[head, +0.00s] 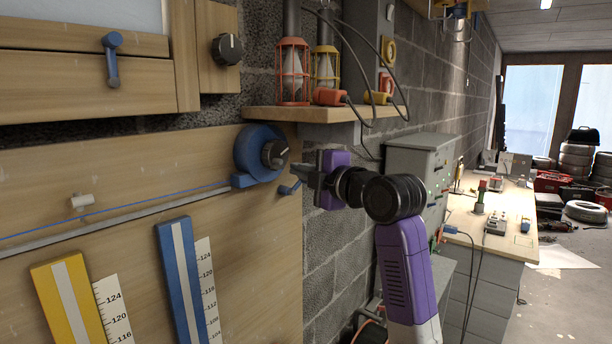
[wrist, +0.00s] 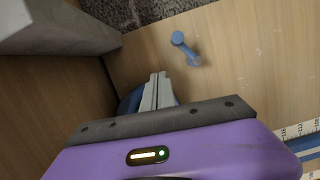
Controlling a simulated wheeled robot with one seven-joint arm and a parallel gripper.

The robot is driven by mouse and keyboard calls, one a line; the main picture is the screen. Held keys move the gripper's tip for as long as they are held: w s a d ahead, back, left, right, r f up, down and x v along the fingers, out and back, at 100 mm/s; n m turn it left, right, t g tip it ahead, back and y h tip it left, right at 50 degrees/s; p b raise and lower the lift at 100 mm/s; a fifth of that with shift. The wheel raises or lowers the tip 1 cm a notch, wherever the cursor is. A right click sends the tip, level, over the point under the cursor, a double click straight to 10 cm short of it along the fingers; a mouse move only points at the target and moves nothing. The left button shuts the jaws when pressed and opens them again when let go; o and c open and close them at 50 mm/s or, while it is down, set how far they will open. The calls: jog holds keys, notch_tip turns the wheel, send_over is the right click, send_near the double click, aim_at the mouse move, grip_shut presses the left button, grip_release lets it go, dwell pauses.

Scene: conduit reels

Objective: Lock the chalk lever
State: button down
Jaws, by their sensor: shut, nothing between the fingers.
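A blue chalk reel (head: 250,148) with a dark knob (head: 275,153) is mounted near the right end of the wooden board. A small blue lever (head: 289,188) sticks out just below and right of the reel. In the wrist view a blue lever (wrist: 186,49) stands on the wood beyond my fingertips, to their right and apart from them. My gripper (head: 300,172) is shut and empty, close to the reel and just above the small lever in the head view. Its closed fingers (wrist: 158,88) partly hide a blue part (wrist: 130,102), probably the reel.
A second blue lever (head: 112,62) and a black knob (head: 227,49) are on the cabinet at upper left. A shelf (head: 320,114) with caged lamps (head: 293,72) overhangs the reel. A rail (head: 130,216) and blue string run left. A workbench (head: 490,215) stands at right.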

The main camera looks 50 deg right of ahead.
jog(key=s+a+r+b, duration=0.2)
jog(key=s, duration=0.7)
jog(key=shift+s+r+b, duration=0.3)
jog(key=shift+s+r, duration=0.05)
jog(key=shift+s, duration=0.05)
jog(key=shift+a, duration=0.1)
jog(key=w+a+f+m, duration=0.1)
jog(key=a+f+m, duration=0.25)
jog(key=f, duration=0.55)
jog(key=w+a+f+m, duration=0.1)
jog(key=a+f+m, duration=0.25)
jog(key=f, duration=0.65)
jog(key=s+a+f+m+g, duration=0.1)
jog(key=s+a+f+m, duration=0.15)
jog(key=a+f, duration=0.35)
jog(key=s+a+f+m, duration=0.2)
jog(key=s+a+f, duration=0.15)
jog(key=f, duration=0.45)
jog(key=s+a+f+m+g+y, duration=0.1)
jog(key=s+a+f, duration=0.3)
jog(key=s, duration=0.2)
jog(key=s+a+f+m, duration=0.1)
jog(key=s+a+f, duration=0.3)
jog(key=s, duration=0.2)
jog(key=s+a+m+y, duration=0.1)
jog(key=s+a, duration=0.3)
jog(key=s, duration=1.2)
jog(key=shift+s+a+g+y, duration=0.3)
jog(key=shift+s+a+y, duration=0.05)
jog(key=shift+y, duration=0.55)
